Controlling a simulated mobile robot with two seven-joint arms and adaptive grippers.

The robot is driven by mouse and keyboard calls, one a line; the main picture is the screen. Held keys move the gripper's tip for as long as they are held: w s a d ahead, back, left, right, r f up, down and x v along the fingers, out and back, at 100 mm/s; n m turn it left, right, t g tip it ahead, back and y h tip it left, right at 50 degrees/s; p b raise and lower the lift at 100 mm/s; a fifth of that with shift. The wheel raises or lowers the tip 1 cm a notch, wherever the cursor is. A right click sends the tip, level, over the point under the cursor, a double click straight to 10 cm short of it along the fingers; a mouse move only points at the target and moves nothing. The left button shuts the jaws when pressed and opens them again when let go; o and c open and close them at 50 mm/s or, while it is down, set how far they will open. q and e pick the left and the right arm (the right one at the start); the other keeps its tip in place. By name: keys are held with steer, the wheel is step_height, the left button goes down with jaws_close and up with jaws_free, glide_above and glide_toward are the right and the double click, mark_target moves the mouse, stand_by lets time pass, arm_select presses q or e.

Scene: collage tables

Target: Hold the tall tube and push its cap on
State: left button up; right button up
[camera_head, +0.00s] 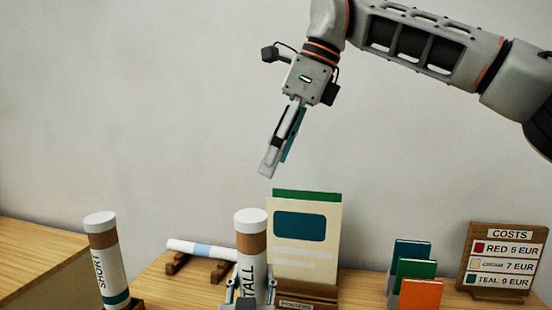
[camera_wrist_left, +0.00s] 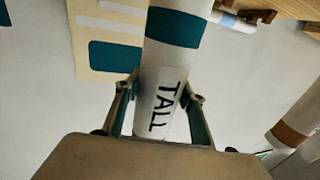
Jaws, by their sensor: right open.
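The tall tube (camera_head: 251,275), white with a brown band and the word TALL, stands upright at the front. A white cap (camera_head: 250,216) sits on its top, directly above the brown band; how firmly it is seated I cannot tell. My left gripper (camera_head: 250,292) has its fingers on both sides of the tube and looks shut on it. The left wrist view shows the fingers against the tube (camera_wrist_left: 178,60) around the label, with a teal band beyond. My right gripper (camera_head: 267,172) is open and empty, tilted downward above the cap and slightly right of it.
A short tube (camera_head: 107,268) stands at left. A white tube (camera_head: 203,248) lies on a wooden rack behind. A cream board (camera_head: 318,250) stands close right of the tall tube. Coloured booklets (camera_head: 412,265) and a price sign (camera_head: 503,256) are farther right.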

arm_select(q)
steer(key=o, duration=0.5)
steer(key=s+a, duration=0.1)
steer(key=s, duration=1.1)
steer(key=shift+s, duration=0.1)
